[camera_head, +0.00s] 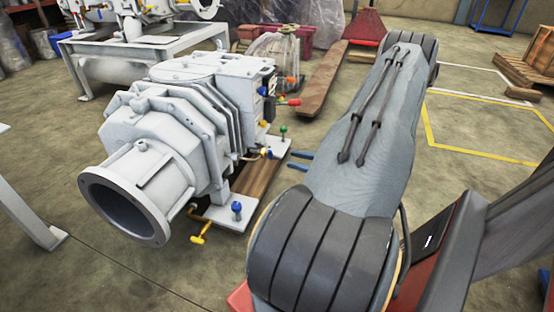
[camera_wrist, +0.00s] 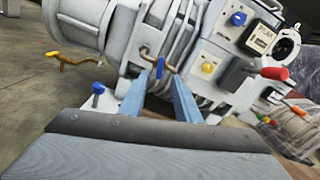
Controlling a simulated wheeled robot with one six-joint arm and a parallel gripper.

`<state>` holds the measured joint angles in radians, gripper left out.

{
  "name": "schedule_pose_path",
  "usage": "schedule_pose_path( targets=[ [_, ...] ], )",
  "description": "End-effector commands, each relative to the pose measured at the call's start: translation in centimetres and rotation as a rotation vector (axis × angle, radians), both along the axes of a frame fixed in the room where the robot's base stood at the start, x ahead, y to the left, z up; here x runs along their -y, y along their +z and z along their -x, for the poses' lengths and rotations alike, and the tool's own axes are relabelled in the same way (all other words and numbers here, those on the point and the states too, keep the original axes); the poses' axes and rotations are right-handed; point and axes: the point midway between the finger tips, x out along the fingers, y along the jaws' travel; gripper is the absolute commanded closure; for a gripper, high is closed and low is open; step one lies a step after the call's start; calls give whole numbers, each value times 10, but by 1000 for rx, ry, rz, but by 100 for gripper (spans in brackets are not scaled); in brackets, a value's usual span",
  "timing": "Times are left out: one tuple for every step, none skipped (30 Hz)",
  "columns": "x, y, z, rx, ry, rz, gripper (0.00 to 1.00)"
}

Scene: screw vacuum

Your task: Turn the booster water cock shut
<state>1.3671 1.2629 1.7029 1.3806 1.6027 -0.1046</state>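My gripper (camera_head: 290,160) is open and empty, with its two blue fingers pointing at the side of the grey vacuum pump (camera_head: 172,125). In the wrist view, a small brass pipe with a blue handle (camera_wrist: 160,68) shows between and just beyond the fingertips (camera_wrist: 161,78). I cannot tell whether the fingers touch it. A yellow-handled cock (camera_head: 199,236) hangs low at the pump's front; it also shows in the wrist view (camera_wrist: 70,60), left of the fingers. A red handle (camera_wrist: 270,73) sticks out to the right. No label shows which one is the booster water cock.
A blue knob (camera_head: 237,208) and a green knob (camera_head: 283,130) stand on the pump's base plates. A yellow knob (camera_wrist: 208,67) and another blue knob (camera_wrist: 237,18) sit on the pump's side. A long plank (camera_head: 323,80) lies behind. Open floor lies to the right.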

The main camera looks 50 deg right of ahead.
Motion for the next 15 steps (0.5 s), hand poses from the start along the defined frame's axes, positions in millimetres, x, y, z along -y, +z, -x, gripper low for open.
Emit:
schedule_pose_path(
  targets=[
    [0, -2, -2, 2, -5, -1, 70],
    [0, -2, -5, 4, -6, -1, 70],
    [-2, -2, -9, 3, -6, -2, 70],
    [-4, -2, -13, 3, -5, -2, 70],
    [-6, -2, -17, 2, -3, -2, 70],
    [-9, -2, -23, 3, -2, -1, 70],
    [-10, -2, -28, 2, -4, -1, 70],
    [-12, -2, -32, 3, -3, -1, 70],
    [-15, -3, -38, 2, -1, -2, 70],
    [-17, -3, -42, 2, -2, -2, 70],
    [-18, -3, -46, 2, -3, -2, 70],
    [-21, -2, -51, 3, -2, -1, 70],
    [-22, -2, -55, 2, -1, -1, 70],
    [-23, -2, -58, 3, -2, -1, 70],
    [-24, -2, -61, 2, -4, -2, 70]
  ],
)
